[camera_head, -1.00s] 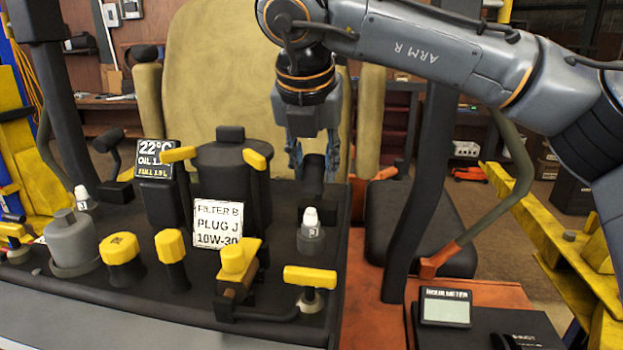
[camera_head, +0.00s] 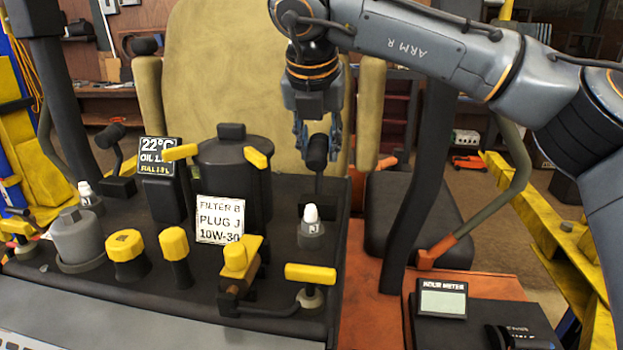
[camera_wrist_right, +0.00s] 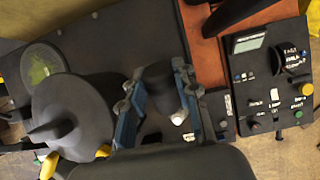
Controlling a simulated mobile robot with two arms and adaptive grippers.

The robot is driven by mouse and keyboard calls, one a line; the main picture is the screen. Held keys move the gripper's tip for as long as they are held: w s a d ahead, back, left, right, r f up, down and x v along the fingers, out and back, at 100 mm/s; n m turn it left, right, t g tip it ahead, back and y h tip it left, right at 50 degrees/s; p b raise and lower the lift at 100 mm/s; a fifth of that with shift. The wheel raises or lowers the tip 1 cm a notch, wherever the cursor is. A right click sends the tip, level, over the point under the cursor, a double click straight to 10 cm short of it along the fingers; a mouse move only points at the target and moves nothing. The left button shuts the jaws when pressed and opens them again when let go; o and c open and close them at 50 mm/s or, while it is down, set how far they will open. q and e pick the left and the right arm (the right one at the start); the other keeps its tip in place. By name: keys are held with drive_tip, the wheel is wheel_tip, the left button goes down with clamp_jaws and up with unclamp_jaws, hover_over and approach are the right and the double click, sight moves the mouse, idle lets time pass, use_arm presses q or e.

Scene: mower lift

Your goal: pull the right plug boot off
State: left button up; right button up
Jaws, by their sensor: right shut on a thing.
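The right plug boot (camera_head: 317,152) is a black cylinder near the right rear of the dark deck. My right gripper (camera_head: 318,132) points down, with its blue-grey fingers on either side of the boot's top and shut on it. A thin dark stem shows below the boot, above a dark block on the deck. In the right wrist view the boot (camera_wrist_right: 157,85) sits between the two fingers (camera_wrist_right: 159,100). A white-tipped plug marked J (camera_head: 311,225) stands in front of the boot, apart from it. My left gripper is not in view.
A similar black boot (camera_head: 109,136) stands at the left rear. A black filter canister (camera_head: 232,165), a yellow T-handle (camera_head: 310,274) and several yellow-capped parts crowd the deck. The tan seat back (camera_head: 215,70) is behind. A dark upright post (camera_head: 420,180) stands to the right.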

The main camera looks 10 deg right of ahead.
drive_tip(key=shift+w+d+f+p, duration=0.2)
drive_tip(key=shift+w+d, duration=0.15)
drive_tip(key=shift+w, duration=0.4)
drive_tip(key=shift+w+d+f+p, duration=0.1)
drive_tip(key=shift+w+d+f, duration=0.15)
drive_tip(key=shift+w, duration=0.5)
drive_tip(key=o, duration=0.8)
drive_tip(key=shift+r, duration=0.15)
wheel_tip(320, 180, up, 7)
drive_tip(key=p, duration=0.4)
